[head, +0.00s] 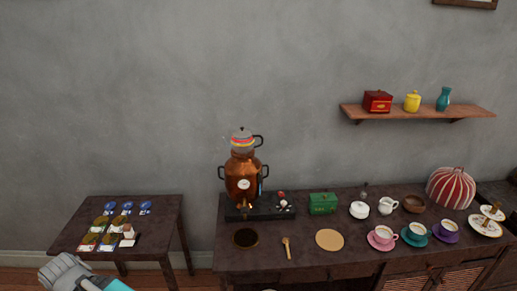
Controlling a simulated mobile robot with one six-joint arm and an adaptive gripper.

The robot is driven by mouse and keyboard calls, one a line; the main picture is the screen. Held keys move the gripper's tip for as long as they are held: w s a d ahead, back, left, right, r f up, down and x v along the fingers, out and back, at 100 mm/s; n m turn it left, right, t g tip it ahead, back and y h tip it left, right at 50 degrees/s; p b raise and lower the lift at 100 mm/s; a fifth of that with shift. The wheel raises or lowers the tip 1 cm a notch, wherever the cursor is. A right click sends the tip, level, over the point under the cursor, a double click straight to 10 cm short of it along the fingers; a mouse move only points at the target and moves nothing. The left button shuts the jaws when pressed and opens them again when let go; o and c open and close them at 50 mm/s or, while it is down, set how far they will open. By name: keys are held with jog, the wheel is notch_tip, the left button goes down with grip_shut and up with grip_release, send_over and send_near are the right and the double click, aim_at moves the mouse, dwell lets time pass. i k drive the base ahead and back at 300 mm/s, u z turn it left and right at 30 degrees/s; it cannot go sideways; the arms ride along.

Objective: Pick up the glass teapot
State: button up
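A small pale teapot (242,141) with coloured bands, a dark handle on its right and a dark knob sits on top of a copper samovar (243,178). It may be the glass teapot, but at this size I cannot tell its material for sure. My gripper (62,271) is at the lower left edge of the head view, grey, in front of the small left table and far from the teapot. Its fingers are cut off or unclear, so I cannot tell whether it is open.
The samovar stands on a dark sideboard (290,252). To its right are a green box (323,203), a white sugar bowl (360,210), a creamer (388,205), cups and a striped cosy (451,187). A shelf (420,112) hangs above. A small table (80,213) holds several samples.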

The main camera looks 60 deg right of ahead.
aim_at(240, 146)
jog(key=k, duration=0.75)
jog(key=z, duration=2.45)
jog(key=i, duration=0.95)
jog(key=z, duration=0.1)
